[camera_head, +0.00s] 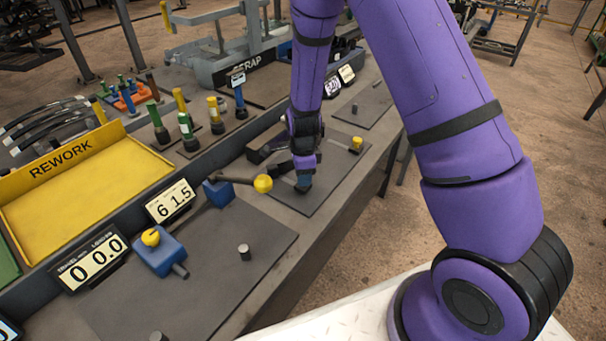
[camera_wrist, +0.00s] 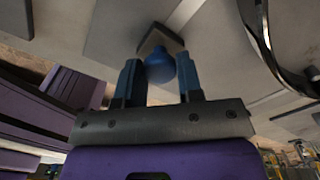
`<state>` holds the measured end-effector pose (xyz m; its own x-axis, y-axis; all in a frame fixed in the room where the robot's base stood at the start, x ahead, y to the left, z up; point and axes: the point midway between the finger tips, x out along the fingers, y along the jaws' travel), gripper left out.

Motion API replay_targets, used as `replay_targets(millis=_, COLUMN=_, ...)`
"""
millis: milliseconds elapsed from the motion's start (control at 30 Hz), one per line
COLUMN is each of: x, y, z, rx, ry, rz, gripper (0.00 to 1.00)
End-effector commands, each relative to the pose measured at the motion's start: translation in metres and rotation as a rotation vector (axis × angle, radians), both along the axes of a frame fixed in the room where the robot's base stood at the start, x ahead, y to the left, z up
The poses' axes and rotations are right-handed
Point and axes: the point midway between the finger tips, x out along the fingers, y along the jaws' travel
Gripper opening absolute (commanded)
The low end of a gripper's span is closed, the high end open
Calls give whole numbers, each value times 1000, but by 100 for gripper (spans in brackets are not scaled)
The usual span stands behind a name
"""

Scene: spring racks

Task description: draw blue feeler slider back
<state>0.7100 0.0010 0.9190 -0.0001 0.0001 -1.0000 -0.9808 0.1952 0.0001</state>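The blue feeler slider knob (camera_wrist: 160,68) shows in the wrist view as a rounded blue knob on a dark square block (camera_wrist: 158,38). My gripper (camera_wrist: 161,72) has its two fingers apart on either side of the knob. The knob looks close to the left finger, with a narrow gap toward the right one; I cannot tell whether it touches. In the head view my gripper (camera_head: 304,178) is low over a dark plate (camera_head: 325,190) on the bench, and it mostly hides the knob.
A lever with a yellow ball (camera_head: 263,184) stands just left of my gripper. A small yellow knob (camera_head: 357,144) is to its right. A blue block with a yellow knob (camera_head: 158,250), number displays (camera_head: 171,203) and a yellow REWORK tray (camera_head: 75,190) are farther left.

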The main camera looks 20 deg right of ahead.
Motion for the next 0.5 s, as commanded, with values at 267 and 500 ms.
replay_targets(millis=267, x=-2, y=-2, z=0, rx=0, ry=0, rz=-1, gripper=0)
replay_targets(millis=500, x=-35, y=-24, z=0, rx=0, ry=2, rz=-4, gripper=0)
